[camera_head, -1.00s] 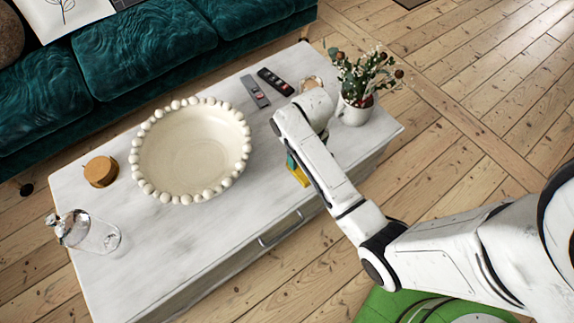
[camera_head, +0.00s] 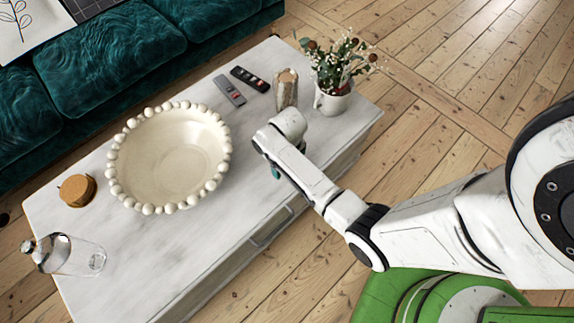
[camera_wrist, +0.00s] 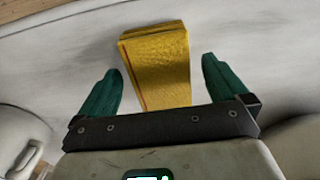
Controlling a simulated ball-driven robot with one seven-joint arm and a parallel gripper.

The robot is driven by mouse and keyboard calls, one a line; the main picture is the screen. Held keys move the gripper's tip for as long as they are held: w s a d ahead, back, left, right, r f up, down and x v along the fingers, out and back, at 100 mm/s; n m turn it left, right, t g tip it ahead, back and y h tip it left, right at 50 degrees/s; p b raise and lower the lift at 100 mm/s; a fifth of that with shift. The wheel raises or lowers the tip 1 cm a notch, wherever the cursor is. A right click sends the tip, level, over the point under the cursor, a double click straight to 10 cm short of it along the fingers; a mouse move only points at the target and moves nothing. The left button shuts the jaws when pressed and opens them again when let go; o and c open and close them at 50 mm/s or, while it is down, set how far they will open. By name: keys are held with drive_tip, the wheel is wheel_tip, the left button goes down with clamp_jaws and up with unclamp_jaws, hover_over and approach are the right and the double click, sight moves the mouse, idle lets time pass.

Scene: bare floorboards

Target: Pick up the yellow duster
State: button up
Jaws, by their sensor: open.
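The yellow duster (camera_wrist: 157,55) is a textured yellow block in the wrist view. It stands out between the two teal fingers of my open gripper (camera_wrist: 161,72), with a visible gap on each side. Its near end is hidden behind the dark gripper bar. In the head view my gripper (camera_head: 276,172) is over the front edge of the table, and only a bit of teal finger shows. My arm hides the duster there. I cannot tell whether the fingers touch the tabletop.
The whitish table (camera_head: 186,240) holds a beaded bowl (camera_head: 165,150), a glass bottle (camera_head: 72,256), a round wooden box (camera_head: 77,190), remotes (camera_head: 229,90), a wooden log-like piece (camera_head: 286,88) and a potted plant (camera_head: 332,98). A teal sofa (camera_head: 110,55) stands behind.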

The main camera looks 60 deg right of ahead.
drive_tip(key=shift+f, duration=0.1)
drive_tip(key=c, duration=1.1)
drive_tip(key=shift+r, duration=0.7)
drive_tip(key=s+r+p, duration=0.1)
drive_tip(key=s+r, duration=0.3)
drive_tip(key=s+r+p, duration=0.1)
drive_tip(key=s+r, duration=0.2)
drive_tip(key=s, duration=0.2)
drive_tip(key=s+r+p, duration=0.2)
drive_tip(key=s+r, duration=0.2)
drive_tip(key=s, duration=0.1)
drive_tip(key=shift+r, duration=0.35)
